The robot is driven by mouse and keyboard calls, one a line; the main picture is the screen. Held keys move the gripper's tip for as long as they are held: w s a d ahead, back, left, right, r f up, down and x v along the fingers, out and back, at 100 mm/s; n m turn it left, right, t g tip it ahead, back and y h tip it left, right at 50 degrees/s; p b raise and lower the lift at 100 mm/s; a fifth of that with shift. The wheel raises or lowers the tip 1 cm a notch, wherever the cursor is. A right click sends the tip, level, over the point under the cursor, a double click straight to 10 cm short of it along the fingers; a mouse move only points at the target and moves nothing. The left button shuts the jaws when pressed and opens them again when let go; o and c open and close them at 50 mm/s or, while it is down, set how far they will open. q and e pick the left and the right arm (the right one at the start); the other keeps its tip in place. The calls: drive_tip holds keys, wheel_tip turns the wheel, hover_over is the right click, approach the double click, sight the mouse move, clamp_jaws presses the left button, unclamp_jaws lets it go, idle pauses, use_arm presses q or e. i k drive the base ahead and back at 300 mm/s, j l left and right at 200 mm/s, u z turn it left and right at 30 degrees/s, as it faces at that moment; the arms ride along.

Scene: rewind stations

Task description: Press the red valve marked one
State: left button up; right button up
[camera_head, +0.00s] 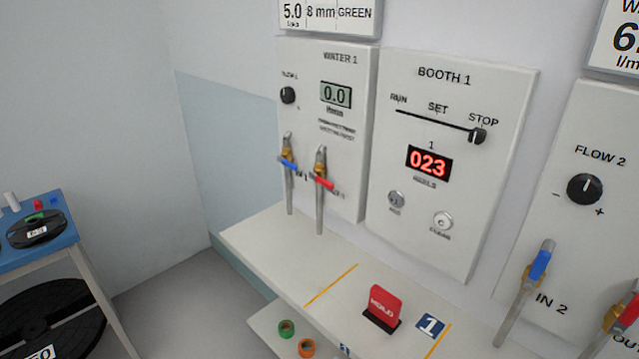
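The red valve (325,184) sits on the right one of two pipes under the WATER 1 panel (325,105). Its red lever slants down to the right across a brass body. The small label beside it is hard to read, but it seems to end in 1. The blue valve (288,163) is on the pipe just to its left, also slanting down to the right. Neither of my grippers is in view, and nothing hides the red valve.
A BOOTH 1 panel (440,150) reading 023 hangs to the right. Below, a white shelf (285,245) carries a red HOLD sign (383,305). Another red valve (630,310) is at the right edge. A blue-topped table (55,247) stands left; floor between is clear.

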sight(318, 180)
drive_tip(key=j+z, duration=0.1)
drive_tip(key=z, duration=0.5)
drive_tip(key=j+z, duration=0.45)
drive_tip(key=j, duration=0.45)
drive_tip(key=j+z, duration=0.45)
drive_tip(key=j, duration=0.45)
drive_tip(key=k+j, duration=0.1)
drive_tip(key=j, duration=0.4)
drive_tip(key=k+j, duration=0.1)
drive_tip(key=j, duration=0.35)
drive_tip(key=k+j, duration=0.1)
drive_tip(key=j, duration=0.4)
drive_tip(key=k+j, duration=0.1)
drive_tip(key=j, duration=0.35)
drive_tip(key=z, duration=0.05)
